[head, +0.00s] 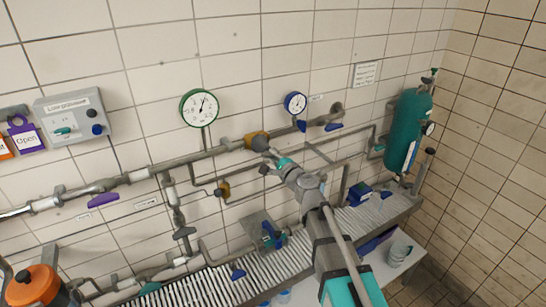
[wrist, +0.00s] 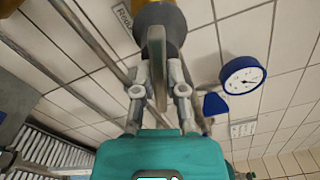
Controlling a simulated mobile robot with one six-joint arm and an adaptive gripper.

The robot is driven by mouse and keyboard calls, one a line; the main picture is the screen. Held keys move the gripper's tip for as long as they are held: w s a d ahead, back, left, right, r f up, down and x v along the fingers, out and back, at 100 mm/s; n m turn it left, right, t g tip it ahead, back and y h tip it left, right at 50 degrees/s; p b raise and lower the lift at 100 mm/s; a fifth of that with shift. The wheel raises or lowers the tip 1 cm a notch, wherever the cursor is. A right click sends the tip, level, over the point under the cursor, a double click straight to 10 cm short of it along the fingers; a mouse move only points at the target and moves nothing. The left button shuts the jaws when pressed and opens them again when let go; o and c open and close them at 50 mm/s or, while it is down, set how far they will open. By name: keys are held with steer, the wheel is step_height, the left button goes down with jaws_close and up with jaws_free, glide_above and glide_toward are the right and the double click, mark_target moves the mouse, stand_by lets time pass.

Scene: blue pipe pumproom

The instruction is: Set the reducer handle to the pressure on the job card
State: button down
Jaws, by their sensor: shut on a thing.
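The reducer (head: 257,141) is a brass-yellow body on the upper grey pipe; its underside shows at the top of the wrist view (wrist: 158,18). A narrow grey handle (wrist: 157,50) hangs from it. My gripper (wrist: 158,75) is shut on this handle, one finger on each side; in the head view the gripper (head: 270,157) reaches the reducer from the lower right and hides the handle. A green-rimmed gauge (head: 200,108) is left of the reducer, a blue-rimmed gauge (head: 295,102) right of it. A white card (head: 364,75) is on the wall; its text is unreadable.
Blue valve levers (head: 333,127) sit on the pipe to the right. A green gas cylinder (head: 408,130) stands in the corner. A grey control box (head: 73,115) and an orange vessel (head: 35,287) are at left. A slatted shelf (head: 215,284) runs below the pipes.

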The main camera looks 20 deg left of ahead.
steer(key=shift+s+m, duration=0.1)
steer(key=shift+m, duration=0.2)
steer(key=shift+f, duration=0.1)
steer(key=c, duration=0.7)
jaws_free()
steer(key=shift+d, duration=0.1)
steer(key=v, duration=1.1)
steer(key=shift+s+d, duration=0.3)
stand_by(1.8)
